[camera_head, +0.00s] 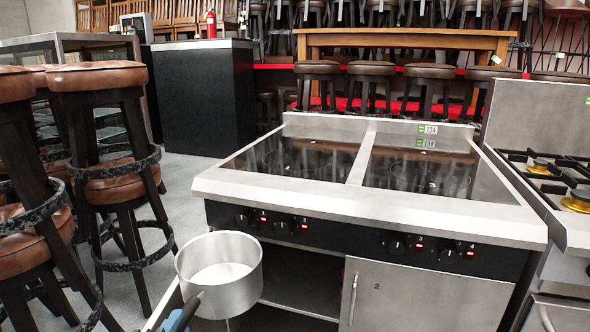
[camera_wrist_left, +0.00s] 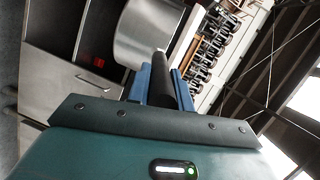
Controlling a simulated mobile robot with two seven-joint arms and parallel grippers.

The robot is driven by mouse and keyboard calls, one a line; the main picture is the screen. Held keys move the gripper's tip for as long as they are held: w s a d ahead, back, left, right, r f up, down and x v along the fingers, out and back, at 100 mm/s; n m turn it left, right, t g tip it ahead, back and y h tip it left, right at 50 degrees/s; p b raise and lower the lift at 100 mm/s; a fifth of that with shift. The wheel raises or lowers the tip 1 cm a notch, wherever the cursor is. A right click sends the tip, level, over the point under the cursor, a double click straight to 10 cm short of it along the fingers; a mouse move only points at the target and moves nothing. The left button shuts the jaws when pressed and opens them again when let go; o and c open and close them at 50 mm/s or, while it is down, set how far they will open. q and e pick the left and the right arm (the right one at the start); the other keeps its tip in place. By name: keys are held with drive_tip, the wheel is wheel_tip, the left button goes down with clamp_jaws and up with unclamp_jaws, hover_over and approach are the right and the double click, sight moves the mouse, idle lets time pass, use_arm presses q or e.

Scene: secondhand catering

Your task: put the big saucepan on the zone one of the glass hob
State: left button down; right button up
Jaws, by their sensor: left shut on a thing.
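The big saucepan (camera_head: 222,279) is a round steel pot, upright and empty as far as I can see, in front of the hob's front left corner and lower than its top. My left gripper (camera_head: 180,318) is shut on its dark handle at the bottom of the head view. In the left wrist view the gripper (camera_wrist_left: 161,84) has its blue fingers on both sides of the black handle, with the saucepan (camera_wrist_left: 150,32) beyond. The glass hob (camera_head: 368,205) has two black glass panels split by a steel strip. Zone one's own mark is not readable. My right gripper is not in view.
Stools (camera_head: 105,140) with brown seats stand close on the left. A gas range (camera_head: 556,180) adjoins the hob on the right. Below the hob are an open shelf space and a steel cabinet door (camera_head: 410,297). The glass top is clear.

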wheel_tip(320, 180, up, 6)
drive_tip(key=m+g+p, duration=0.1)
drive_tip(key=p, duration=1)
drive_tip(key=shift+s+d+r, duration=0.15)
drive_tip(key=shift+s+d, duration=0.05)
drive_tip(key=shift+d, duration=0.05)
